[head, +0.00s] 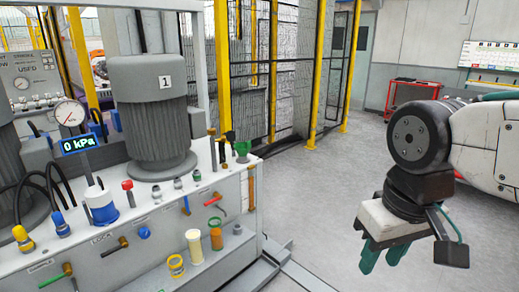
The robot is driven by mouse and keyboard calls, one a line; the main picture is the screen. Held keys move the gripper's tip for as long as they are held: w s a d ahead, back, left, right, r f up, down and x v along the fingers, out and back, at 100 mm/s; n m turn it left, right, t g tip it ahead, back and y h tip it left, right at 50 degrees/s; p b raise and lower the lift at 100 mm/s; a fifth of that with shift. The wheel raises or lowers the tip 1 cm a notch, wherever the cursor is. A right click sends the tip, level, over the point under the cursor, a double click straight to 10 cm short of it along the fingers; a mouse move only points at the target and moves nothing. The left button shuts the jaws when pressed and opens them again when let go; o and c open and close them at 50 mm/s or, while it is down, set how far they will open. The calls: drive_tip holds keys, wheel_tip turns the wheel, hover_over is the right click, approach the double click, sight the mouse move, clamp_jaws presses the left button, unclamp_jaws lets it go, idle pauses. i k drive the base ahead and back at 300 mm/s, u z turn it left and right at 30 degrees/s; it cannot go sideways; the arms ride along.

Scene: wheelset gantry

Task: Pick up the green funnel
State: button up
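The green funnel (242,150) is small and sits at the right end of the white machine's top ledge. Its wide mouth faces up, and it looks upright. My gripper (381,262) hangs in the air at the right, pointing down, well apart from the funnel and nearer to me. Its two teal fingers show a gap between them and hold nothing that I can see.
The white machine (190,215) carries a grey motor (157,120), a gauge (69,113) and several fittings. Black-handled parts (229,138) stand close left of the funnel. Yellow fence posts rise behind. A red cart (410,95) is far back. The floor (300,185) between machine and gripper is clear.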

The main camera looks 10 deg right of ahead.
sight(242, 148)
drive_tip(key=z, duration=0.6)
drive_tip(key=i, duration=0.9)
drive_tip(key=z, duration=0.65)
drive_tip(key=i, duration=0.9)
drive_tip(key=u, duration=0.45)
drive_tip(key=i, duration=0.8)
drive_tip(key=u, duration=1)
drive_tip(key=i, duration=0.4)
drive_tip(key=u, duration=0.3)
